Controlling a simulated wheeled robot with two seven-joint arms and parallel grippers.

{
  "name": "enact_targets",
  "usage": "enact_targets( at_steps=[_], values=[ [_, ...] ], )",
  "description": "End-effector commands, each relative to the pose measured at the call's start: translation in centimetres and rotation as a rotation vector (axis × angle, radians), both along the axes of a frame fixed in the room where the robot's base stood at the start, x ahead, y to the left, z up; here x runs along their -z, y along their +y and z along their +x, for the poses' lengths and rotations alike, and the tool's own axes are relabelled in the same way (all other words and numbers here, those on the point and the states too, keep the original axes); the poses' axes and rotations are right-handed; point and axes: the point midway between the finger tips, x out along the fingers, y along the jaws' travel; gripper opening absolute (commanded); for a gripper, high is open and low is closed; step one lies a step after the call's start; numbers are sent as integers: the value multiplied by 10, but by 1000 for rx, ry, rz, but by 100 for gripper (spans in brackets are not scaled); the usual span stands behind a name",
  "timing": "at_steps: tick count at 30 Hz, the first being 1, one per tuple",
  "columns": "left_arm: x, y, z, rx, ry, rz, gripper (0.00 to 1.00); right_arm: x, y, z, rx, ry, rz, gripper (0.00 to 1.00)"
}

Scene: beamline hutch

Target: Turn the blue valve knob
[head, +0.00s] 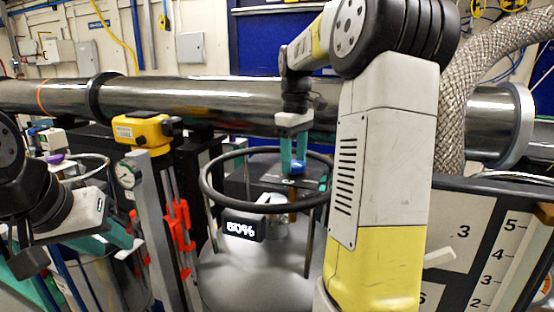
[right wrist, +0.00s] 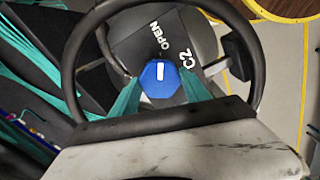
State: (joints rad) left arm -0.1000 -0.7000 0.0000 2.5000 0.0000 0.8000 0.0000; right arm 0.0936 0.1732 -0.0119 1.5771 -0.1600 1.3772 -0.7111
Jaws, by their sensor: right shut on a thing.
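The blue valve knob (head: 295,167) sits inside a dark ring on top of a grey vessel. It shows in the right wrist view (right wrist: 160,78) with a white line on its face, pointing roughly up the picture, beside a label reading "OPEN" (right wrist: 142,38). My right gripper (head: 294,158) reaches down from above and is shut on the knob. Its teal fingers flank the knob in the wrist view (right wrist: 160,92). My left gripper (head: 112,238) is at the lower left, well away from the knob; whether its teal fingers are open is unclear.
The dark ring (head: 218,203) surrounds the knob. A display (head: 243,229) on the vessel's front reads "50%". A long metal pipe (head: 190,96) runs behind. A yellow device (head: 140,130) and red clips (head: 181,222) stand left. A numbered board (head: 470,232) stands right.

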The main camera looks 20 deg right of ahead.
Motion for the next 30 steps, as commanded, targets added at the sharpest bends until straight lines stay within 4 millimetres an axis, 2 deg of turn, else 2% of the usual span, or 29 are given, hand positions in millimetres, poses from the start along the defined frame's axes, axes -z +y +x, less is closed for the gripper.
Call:
enact_targets(
  at_steps=[10, 11, 14, 24, 26, 30],
  values=[
    [0, 0, 0, 0, 0, 0, 36, -1, 0, 0, -1, -3, 0, 14],
    [0, 0, 0, 0, 0, 0, 36, -1, 0, 0, -1, -3, 0, 58],
    [0, 0, 0, 0, 0, 0, 36, -1, 0, 0, -1, -3, 0, 76],
    [0, 0, 0, 0, 0, 0, 36, -2, 0, 0, -1, -1, 0, 76],
    [0, 0, 0, 0, 0, 0, 36, -7, 0, 0, -1, -1, 0, 76],
    [0, 0, 0, 0, 0, 0, 36, -29, 0, 1, -1, -6, -1, 76]
  ],
)
